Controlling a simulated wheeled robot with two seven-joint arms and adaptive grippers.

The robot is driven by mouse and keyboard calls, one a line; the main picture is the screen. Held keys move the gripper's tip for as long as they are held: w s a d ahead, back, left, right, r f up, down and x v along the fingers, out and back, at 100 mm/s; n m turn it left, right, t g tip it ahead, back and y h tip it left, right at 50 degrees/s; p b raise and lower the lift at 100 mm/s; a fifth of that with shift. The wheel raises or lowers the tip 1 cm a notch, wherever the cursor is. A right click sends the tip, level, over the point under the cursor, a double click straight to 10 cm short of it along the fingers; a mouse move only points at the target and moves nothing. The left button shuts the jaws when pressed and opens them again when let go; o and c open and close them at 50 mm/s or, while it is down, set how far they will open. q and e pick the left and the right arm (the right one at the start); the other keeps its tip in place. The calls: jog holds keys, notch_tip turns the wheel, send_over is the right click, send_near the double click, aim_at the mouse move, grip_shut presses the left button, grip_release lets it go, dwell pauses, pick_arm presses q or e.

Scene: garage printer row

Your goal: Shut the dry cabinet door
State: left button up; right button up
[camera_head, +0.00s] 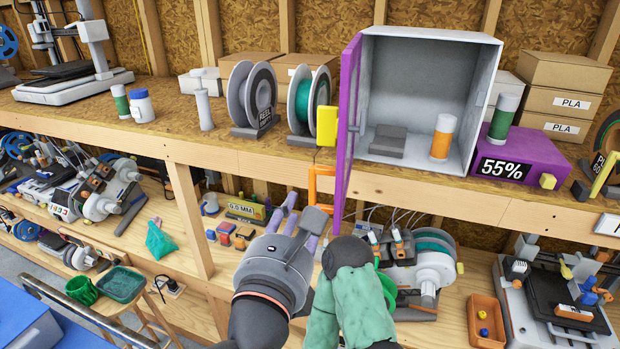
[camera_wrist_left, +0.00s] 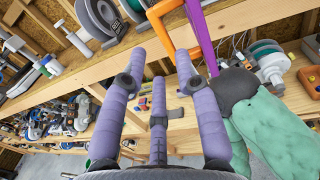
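The dry cabinet (camera_head: 430,45) is a pale grey box on the upper shelf. Its purple door (camera_head: 348,115) stands open at the box's left side, seen nearly edge-on, with a yellow block (camera_head: 327,125) on it. An orange loop-shaped handle (camera_head: 320,186) shows at the door's lower part; it also appears in the left wrist view (camera_wrist_left: 183,30) beside the door's purple edge (camera_wrist_left: 200,32). My left gripper (camera_head: 300,214) is below and left of the door, its lavender fingers spread and empty, apart from the handle.
Inside the cabinet are a grey block (camera_head: 387,142) and an orange bottle (camera_head: 442,137). A purple 55% display box (camera_head: 525,160) stands to the right. Filament spools (camera_head: 250,95) stand left of the door. The shelf's wooden front edge (camera_head: 240,155) lies behind my gripper.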

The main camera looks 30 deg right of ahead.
aim_at(309, 186)
pick_arm(q)
jog(key=p+x, duration=0.1)
jog(key=x, duration=0.8)
jog(key=shift+w+d+f, duration=0.1)
jog(key=shift+w, duration=0.05)
grip_shut()
